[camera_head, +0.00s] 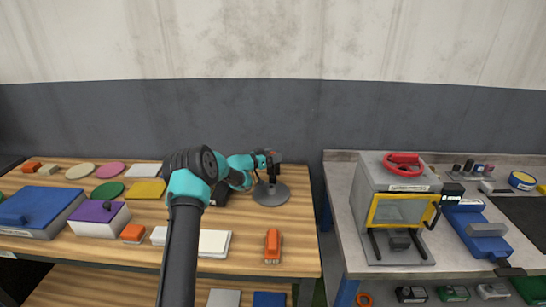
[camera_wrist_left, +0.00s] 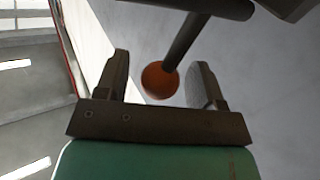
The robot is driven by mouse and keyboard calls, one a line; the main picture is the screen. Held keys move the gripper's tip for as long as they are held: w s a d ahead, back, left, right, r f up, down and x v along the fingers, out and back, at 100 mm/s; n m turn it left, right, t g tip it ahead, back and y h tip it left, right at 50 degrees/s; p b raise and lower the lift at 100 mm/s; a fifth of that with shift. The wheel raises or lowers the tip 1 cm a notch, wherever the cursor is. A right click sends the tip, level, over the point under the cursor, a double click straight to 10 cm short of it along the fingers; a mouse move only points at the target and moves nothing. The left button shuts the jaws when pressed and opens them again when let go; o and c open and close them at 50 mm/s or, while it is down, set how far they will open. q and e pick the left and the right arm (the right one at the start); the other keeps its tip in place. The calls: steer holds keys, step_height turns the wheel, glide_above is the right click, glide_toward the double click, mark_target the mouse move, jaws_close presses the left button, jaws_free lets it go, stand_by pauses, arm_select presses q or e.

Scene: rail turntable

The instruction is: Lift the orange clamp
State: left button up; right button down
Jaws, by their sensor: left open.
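In the wrist view an orange rounded end (camera_wrist_left: 160,80) on a dark rod lies between the fingers of my left gripper (camera_wrist_left: 160,85). The fingers are open, with a gap on each side of it. In the head view my left gripper (camera_head: 272,163) is above a grey round base (camera_head: 271,196) at the back right of the wooden table. A small reddish patch shows by the fingers. A separate orange clamp-like piece (camera_head: 273,243) lies near the table's front right; I cannot tell which orange thing is the clamp. My right gripper is not in view.
The wooden table (camera_head: 60,252) also holds a blue box (camera_head: 45,205), a purple box (camera_head: 93,220) and several flat pieces. A grey table (camera_head: 365,268) on the right carries a yellow-framed machine (camera_head: 376,192) and a blue vise (camera_head: 482,235). A gap separates the tables.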

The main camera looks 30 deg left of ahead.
arm_select(q)
jaws_close()
stand_by(0.5)
steer(key=shift+a, duration=0.1)
